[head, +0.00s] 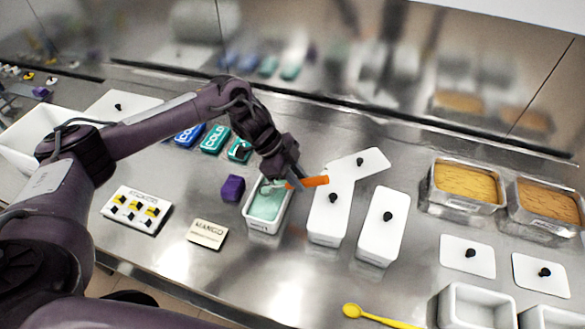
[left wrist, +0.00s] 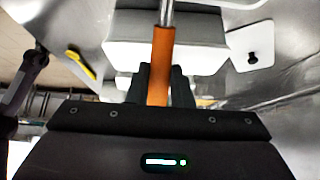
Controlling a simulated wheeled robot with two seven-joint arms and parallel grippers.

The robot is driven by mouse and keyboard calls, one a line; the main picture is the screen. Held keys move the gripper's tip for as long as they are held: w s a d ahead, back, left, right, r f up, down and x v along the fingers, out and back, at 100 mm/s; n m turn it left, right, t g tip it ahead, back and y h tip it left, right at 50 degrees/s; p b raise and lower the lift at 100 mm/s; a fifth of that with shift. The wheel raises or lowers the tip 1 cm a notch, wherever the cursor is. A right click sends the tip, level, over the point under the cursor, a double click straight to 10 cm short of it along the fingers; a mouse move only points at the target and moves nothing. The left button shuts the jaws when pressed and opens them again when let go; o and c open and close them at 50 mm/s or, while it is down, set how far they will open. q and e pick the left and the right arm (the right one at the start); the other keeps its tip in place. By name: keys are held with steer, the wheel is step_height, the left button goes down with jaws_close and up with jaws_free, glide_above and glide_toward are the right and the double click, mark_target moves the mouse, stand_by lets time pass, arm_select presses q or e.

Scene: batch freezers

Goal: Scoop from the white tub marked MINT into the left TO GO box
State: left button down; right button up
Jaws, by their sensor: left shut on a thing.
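A white tub (head: 246,222) with pale green contents stands open in the head view; the small marking on its front is too blurred to read. My left gripper (head: 292,180) is shut on the orange handle (head: 314,181) of a scoop, over the tub's right rim. The scoop's head is at the green surface; I cannot tell how deep. The handle (left wrist: 161,60) also shows between the fingers in the left wrist view. No box marked TO GO can be made out. A dark arm part at the left wrist view's left edge may be my right arm; its jaws are unclear.
Two lidded white tubs (head: 380,228) stand close to the right, one beside a loose lid (head: 372,161). A purple block (head: 232,188) and a MANGO card (head: 208,233) are to the left. A yellow spoon (head: 380,317) lies in front. COLD packs (head: 214,140) lie behind.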

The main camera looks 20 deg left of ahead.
mark_target(313, 179)
arm_select(q)
steer(key=shift+d+f+y+p, duration=0.25)
steer(key=shift+d+y+p, duration=0.1)
steer(key=shift+d+y, duration=0.15)
steer(key=shift+r+p, duration=0.25)
steer(key=shift+p, duration=0.1)
step_height(313, 179, up, 3)
steer(key=p, duration=0.2)
steer(key=shift+p, duration=0.3)
steer(key=shift+d+r+p, duration=0.15)
steer(key=shift+d+p, duration=0.05)
steer(key=shift+p, duration=0.1)
steer(key=d+y+p, duration=0.1)
steer(key=y+p, duration=0.1)
steer(key=shift+w+d+y, duration=0.1)
steer(key=shift+d+y, duration=0.05)
steer(key=shift+y, duration=0.25)
steer(key=shift+d+y+p, duration=0.25)
steer(key=shift+y+p, duration=0.25)
steer(key=shift+y, duration=0.2)
